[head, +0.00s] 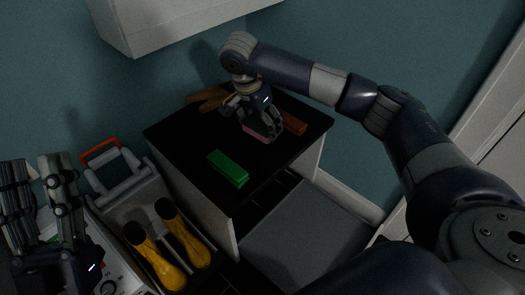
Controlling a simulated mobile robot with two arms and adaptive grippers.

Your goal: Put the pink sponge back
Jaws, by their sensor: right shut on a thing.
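The pink sponge (255,134) is on or just above the black top of a cabinet (185,135), mostly covered by my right gripper (261,130). That gripper reaches down from above and is shut on the sponge. I cannot tell whether the sponge touches the surface. My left gripper (32,165) is at the lower left, away from the cabinet, with its fingers apart and nothing visible between them.
A green block (228,168) lies nearer the front of the cabinet top. A brown item (207,98) lies behind my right gripper, and a reddish-brown block (293,123) lies to its right. Yellow-and-black items (155,257) stand left of the cabinet, by a grey handle (120,172).

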